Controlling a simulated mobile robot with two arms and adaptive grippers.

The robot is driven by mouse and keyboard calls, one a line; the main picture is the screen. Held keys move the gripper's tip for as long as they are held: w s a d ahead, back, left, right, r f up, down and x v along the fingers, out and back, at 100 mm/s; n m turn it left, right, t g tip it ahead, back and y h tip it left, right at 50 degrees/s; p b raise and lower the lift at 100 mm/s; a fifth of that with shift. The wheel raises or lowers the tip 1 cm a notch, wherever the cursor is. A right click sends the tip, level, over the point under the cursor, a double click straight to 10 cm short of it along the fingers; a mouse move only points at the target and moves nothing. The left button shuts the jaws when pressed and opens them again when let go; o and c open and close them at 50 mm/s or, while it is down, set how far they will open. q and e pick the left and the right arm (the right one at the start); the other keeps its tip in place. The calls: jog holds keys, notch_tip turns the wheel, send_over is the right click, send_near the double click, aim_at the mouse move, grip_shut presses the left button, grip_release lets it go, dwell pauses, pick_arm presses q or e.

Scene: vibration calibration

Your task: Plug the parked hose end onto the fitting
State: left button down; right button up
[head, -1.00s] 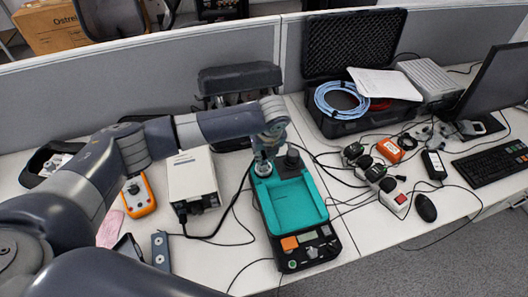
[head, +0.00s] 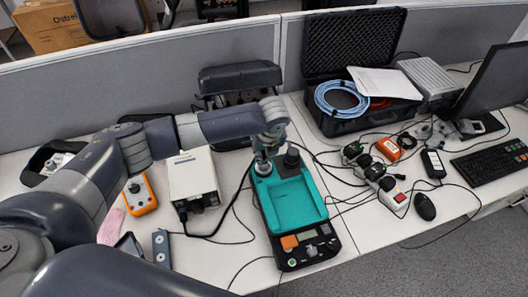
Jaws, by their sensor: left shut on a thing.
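A teal-topped instrument with a black body (head: 298,205) stands on the desk in the middle of the head view. My left gripper (head: 263,166) points down at its back left corner and is shut on a small part there. This looks like the hose end, but the fingers and wrist hide most of it. A short black cylinder (head: 292,158) stands just right of the gripper at the instrument's back edge. I cannot tell whether it is the fitting. My right gripper is not in view.
A white box instrument (head: 193,175) and an orange meter (head: 139,194) stand left of the teal one. Black cables run across the desk. An open black case (head: 345,122) with a blue coil (head: 341,98) and a white power strip (head: 391,196) are at the right.

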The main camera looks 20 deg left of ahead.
pick_arm(q)
jog(key=shift+s+f+p, duration=0.1)
jog(key=shift+f+p, duration=0.5)
jog(key=shift+p, duration=0.25)
dwell(2.3)
jog(key=shift+m, duration=0.3)
jog(key=shift+a+m+h+p, duration=0.1)
jog(key=shift+m+h+p, duration=0.55)
jog(key=shift+m, duration=0.85)
jog(key=shift+m+t, duration=0.3)
jog(key=shift+a+m+p, duration=0.1)
jog(key=shift+m+p, duration=0.25)
jog(key=shift+m, duration=0.25)
jog(key=m+h, duration=0.1)
jog(key=m, duration=0.1)
jog(key=shift+m, duration=0.3)
